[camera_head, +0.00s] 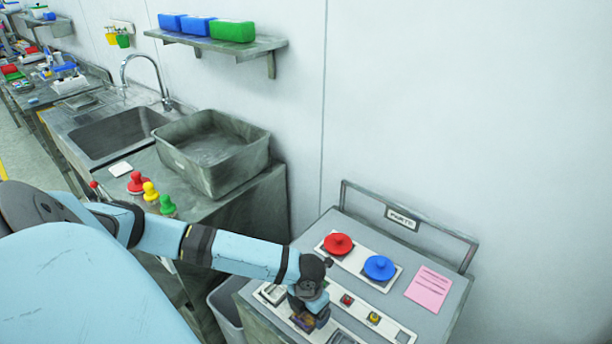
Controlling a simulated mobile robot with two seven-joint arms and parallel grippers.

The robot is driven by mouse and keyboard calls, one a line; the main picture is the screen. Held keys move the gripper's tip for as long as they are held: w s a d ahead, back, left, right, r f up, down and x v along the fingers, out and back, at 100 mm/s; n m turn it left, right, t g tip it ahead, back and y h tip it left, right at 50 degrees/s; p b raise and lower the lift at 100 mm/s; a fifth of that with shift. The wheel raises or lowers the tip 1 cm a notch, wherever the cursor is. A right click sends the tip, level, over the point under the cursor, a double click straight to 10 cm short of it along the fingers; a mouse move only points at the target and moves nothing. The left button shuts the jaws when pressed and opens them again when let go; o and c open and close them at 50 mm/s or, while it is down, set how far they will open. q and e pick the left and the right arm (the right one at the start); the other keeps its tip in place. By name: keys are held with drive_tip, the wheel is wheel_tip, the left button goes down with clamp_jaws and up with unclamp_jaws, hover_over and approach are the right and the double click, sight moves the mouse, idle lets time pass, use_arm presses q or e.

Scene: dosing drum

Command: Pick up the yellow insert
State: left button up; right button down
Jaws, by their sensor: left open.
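A small yellow piece (374,318) sits in the pale strip on top of the grey cart, beside a small red piece (346,299). Another yellow piece (150,191), with a rounded top, stands on the steel counter between a red one and a green one. I cannot tell for sure which of the two is the insert. My left gripper (310,320) is open over the near left part of the cart top, left of the small red and yellow pieces. Its fingers are partly hidden by the wrist. My right gripper is not in view.
The cart (433,329) also bears a red knob (338,244), a blue knob (379,268) and a pink sheet (429,288). A rail (409,212) runs along its back. A steel tub (207,150) stands on the counter beside the sink (118,131). A grey bin (226,311) is left of the cart.

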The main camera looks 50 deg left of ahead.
use_arm(q)
drive_tip(key=shift+f, duration=0.7)
drive_tip(key=c, duration=1)
drive_tip(key=shift+r, duration=0.1)
